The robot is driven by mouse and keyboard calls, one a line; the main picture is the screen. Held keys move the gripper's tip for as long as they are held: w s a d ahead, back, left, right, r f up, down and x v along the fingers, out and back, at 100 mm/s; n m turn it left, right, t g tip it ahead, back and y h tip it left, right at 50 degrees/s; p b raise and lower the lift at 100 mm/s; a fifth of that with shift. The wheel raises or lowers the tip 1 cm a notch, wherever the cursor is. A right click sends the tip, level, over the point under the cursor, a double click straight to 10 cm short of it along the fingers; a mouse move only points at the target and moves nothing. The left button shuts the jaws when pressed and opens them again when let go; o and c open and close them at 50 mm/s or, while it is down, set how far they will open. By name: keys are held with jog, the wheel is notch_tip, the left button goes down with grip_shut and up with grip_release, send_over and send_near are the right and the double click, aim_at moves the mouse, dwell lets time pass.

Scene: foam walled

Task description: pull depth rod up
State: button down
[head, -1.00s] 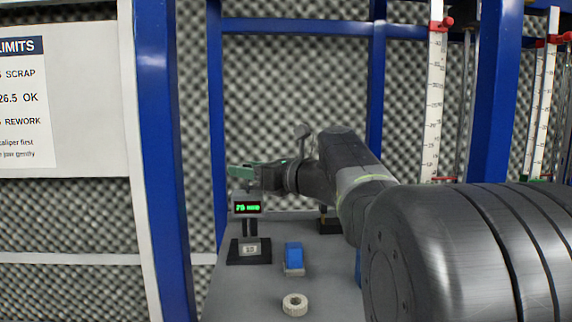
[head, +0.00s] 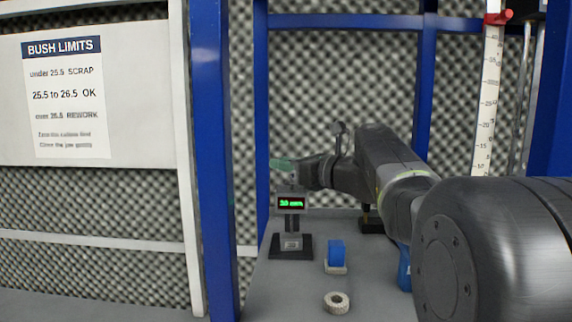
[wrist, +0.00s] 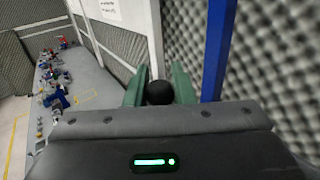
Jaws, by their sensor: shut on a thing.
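The depth gauge stands on the grey bench, with a green-lit display (head: 291,203) on a short dark column above a black base (head: 291,250). The display digits are too blurred to read surely. My gripper (head: 283,166) has green fingers and is just above the display box. In the wrist view, my gripper (wrist: 160,84) is shut on a round black knob (wrist: 160,93), one finger on each side. The knob appears to be the top of the depth rod. The rod below it is hidden in both views.
A blue block (head: 336,252) on a pale base and a whitish ring (head: 336,302) are on the bench (head: 300,290) in front of the gauge. A blue post (head: 215,160) stands at left, beside a bush limits sign (head: 65,95). A ruler scale (head: 488,95) stands at right.

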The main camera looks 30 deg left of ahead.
jog(key=shift+r+p, duration=1.3)
jog(key=shift+p, duration=0.05)
jog(key=c, duration=1.2)
grip_release()
jog(key=shift+c, duration=0.2)
jog(key=s+d+b, duration=0.1)
jog(key=d+b, duration=0.2)
jog(key=d, duration=1)
jog(key=shift+s+d, duration=0.35)
jog(key=shift+a, duration=0.1)
